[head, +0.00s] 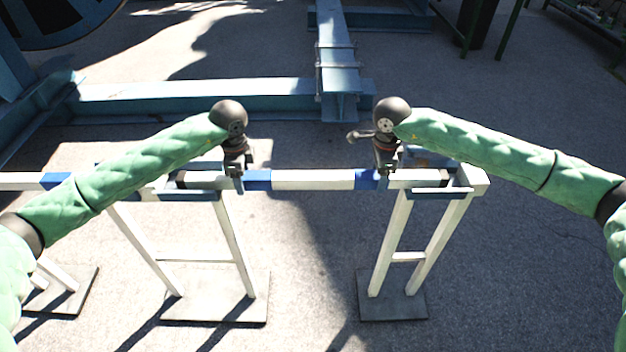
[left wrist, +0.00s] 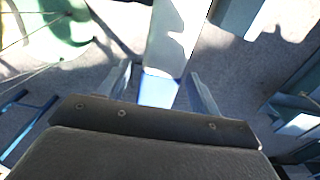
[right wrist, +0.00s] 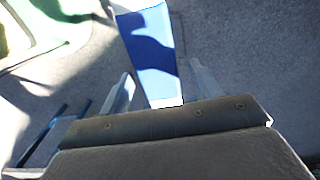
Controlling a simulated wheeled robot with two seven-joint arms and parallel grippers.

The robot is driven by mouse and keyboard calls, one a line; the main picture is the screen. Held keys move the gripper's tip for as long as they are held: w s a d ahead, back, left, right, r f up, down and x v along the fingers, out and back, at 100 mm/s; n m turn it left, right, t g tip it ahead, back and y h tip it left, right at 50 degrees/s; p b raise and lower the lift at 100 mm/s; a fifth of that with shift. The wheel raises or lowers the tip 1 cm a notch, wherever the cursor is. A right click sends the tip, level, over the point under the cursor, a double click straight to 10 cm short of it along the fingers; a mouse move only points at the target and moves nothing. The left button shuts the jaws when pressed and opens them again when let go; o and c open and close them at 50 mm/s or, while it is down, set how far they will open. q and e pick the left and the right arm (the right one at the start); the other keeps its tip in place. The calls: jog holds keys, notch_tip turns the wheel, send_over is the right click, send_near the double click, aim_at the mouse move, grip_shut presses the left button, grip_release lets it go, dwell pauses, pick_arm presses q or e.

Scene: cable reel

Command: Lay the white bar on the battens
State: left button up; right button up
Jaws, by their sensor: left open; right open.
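The white bar (head: 313,179) runs level from side to side across the head view, with blue bands along it. It lies over white-legged stands with blue cross pieces, perhaps the battens, at left (head: 190,197) and right (head: 437,195); contact is hard to judge. My left gripper (head: 238,183) is open at the blue band left of the middle; in the left wrist view its fingers stand on either side of the bar (left wrist: 158,90). My right gripper (head: 383,178) is open at the other blue band; the bar (right wrist: 152,52) shows between its fingers in the right wrist view.
A blue steel beam (head: 200,92) lies on the ground behind the stands, meeting another beam (head: 339,75) that runs away. Part of a large dark round thing (head: 60,18) shows at the top left. Open ground (head: 530,260) lies at the right.

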pick_arm(q)
jog(key=shift+f, duration=0.25)
pick_arm(e)
jog(key=shift+f, duration=0.3)
pick_arm(q)
grip_shut()
pick_arm(e)
grip_shut()
pick_arm(q)
jog(key=shift+r, duration=0.1)
pick_arm(e)
jog(key=shift+r, duration=0.1)
